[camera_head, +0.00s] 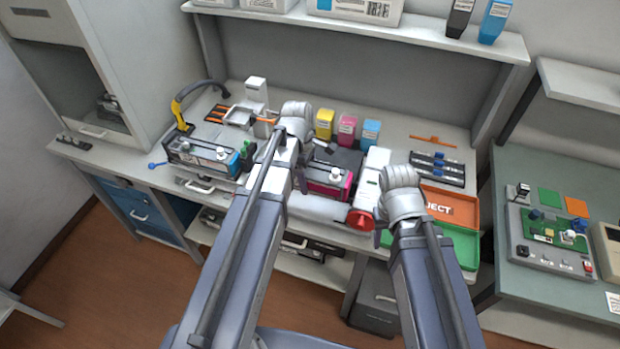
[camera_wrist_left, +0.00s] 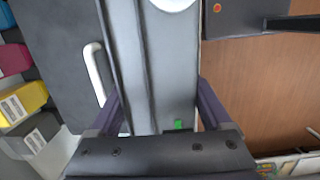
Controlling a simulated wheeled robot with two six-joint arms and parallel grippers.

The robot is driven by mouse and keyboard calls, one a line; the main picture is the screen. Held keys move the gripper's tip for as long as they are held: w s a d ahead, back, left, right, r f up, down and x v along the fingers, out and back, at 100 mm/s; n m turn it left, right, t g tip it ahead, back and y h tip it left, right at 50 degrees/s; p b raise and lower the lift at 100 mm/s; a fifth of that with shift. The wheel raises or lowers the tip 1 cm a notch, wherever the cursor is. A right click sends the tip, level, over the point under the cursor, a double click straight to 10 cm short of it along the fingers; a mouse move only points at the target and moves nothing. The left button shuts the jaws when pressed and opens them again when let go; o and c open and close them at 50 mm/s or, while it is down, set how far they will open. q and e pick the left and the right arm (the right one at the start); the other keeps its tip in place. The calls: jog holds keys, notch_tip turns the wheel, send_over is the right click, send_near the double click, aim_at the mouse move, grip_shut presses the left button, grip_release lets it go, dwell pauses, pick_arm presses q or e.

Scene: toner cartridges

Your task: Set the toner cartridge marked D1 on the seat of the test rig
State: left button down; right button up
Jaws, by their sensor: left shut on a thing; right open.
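A grey cartridge with a magenta end and a white knob (camera_head: 322,177) is near the bench front, just right of my left arm. In the left wrist view its long grey body (camera_wrist_left: 155,70) lies between the fingers of my left gripper (camera_wrist_left: 158,100), which is shut on it. A second cartridge (camera_head: 200,153), with a cyan end, rests at the bench's left. I cannot read D1 on either. A white unit with a red knob (camera_head: 360,218) stands right of the held cartridge; I cannot tell whether it is the test rig. My right gripper (camera_head: 390,207) is open, fingers mostly hidden.
An orange reject tray (camera_head: 463,201) and a green tray (camera_head: 464,246) lie right of my right wrist. A side bench (camera_head: 560,305) holds a circuit board panel.

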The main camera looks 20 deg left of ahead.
pick_arm(q)
jog(key=shift+w+d+f+b, duration=0.1)
jog(key=shift+w+f+b, duration=0.05)
jog(key=shift+f+b, duration=0.4)
jog(key=shift+w+d+f+b, duration=0.15)
jog(key=shift+f+b, duration=0.15)
jog(key=shift+f, duration=0.35)
pick_arm(e)
jog(key=shift+f, duration=1.2)
pick_arm(q)
jog(key=shift+f, duration=0.1)
pick_arm(e)
jog(key=shift+f, duration=0.15)
